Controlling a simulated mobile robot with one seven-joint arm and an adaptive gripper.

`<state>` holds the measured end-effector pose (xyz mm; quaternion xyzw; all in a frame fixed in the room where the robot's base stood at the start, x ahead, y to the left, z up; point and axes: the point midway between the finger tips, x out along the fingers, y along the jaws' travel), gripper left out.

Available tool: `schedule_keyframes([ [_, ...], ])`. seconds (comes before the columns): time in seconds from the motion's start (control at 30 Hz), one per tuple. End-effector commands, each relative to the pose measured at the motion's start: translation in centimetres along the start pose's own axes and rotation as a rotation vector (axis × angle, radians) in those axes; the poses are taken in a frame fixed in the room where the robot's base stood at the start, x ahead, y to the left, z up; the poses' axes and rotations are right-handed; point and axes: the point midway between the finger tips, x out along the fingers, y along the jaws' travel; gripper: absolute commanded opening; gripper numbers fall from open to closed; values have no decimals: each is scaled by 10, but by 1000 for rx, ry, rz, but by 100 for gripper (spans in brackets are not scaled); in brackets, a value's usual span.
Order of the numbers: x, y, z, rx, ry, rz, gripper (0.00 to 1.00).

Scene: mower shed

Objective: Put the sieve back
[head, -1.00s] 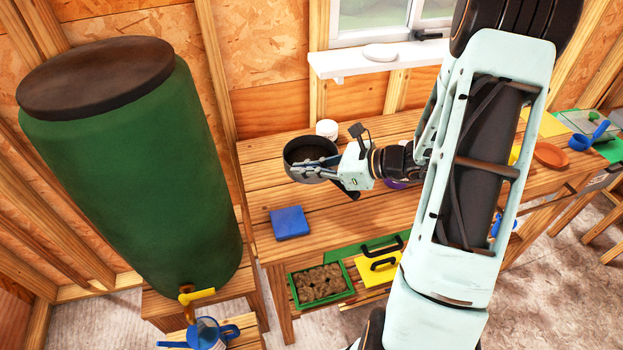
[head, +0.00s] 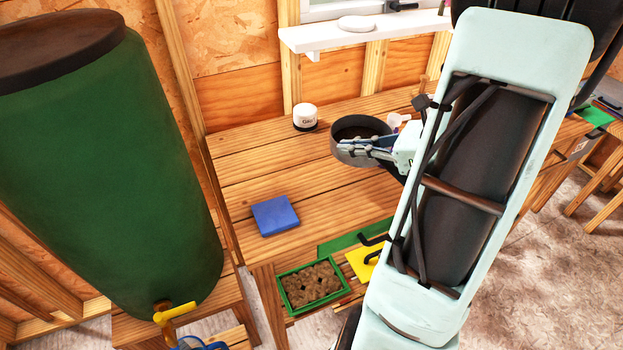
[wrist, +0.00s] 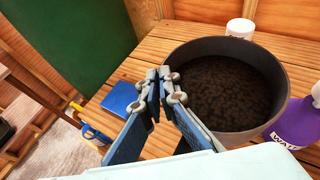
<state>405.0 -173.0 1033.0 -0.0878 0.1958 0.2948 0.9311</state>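The sieve (head: 345,150) is a dark grey round pan with a dark, speckled inside. It is over the bench at the back, right of a white jar; whether it touches the boards I cannot tell. In the wrist view the sieve (wrist: 245,128) fills the right half. My gripper (head: 368,149) reaches its near side from the right. In the wrist view the gripper's fingertips (wrist: 165,78) are close together at the sieve's left wall and appear to pinch it. The exact contact is partly hidden by the fingers. A dark handle-like part shows below the gripper.
The bench (head: 240,190) has free boards at front left. On it are the white jar (head: 305,118) and a blue block (head: 275,215). A purple bottle (wrist: 300,122) stands beside the sieve. A green soil tray (head: 283,297) sits lower in front; a large green barrel (head: 110,170) stands left.

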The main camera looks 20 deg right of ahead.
Motion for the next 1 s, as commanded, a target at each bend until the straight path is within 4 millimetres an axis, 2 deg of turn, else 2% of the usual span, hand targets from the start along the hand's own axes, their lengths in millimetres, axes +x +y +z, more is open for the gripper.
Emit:
schedule_keyframes([
  [0.1,-6,-1,-4,7,-4,-16,0],
  [0.17,-3,0,-4,10,-4,-17,0],
  [0.27,14,1,-3,12,-5,-15,0],
  [0.57,92,5,-2,11,-4,-12,0],
  [0.7,122,6,-19,14,-2,-14,0],
  [0.83,139,7,-27,12,-3,-17,0],
  [1.0,150,7,-31,10,-4,-18,0],
])
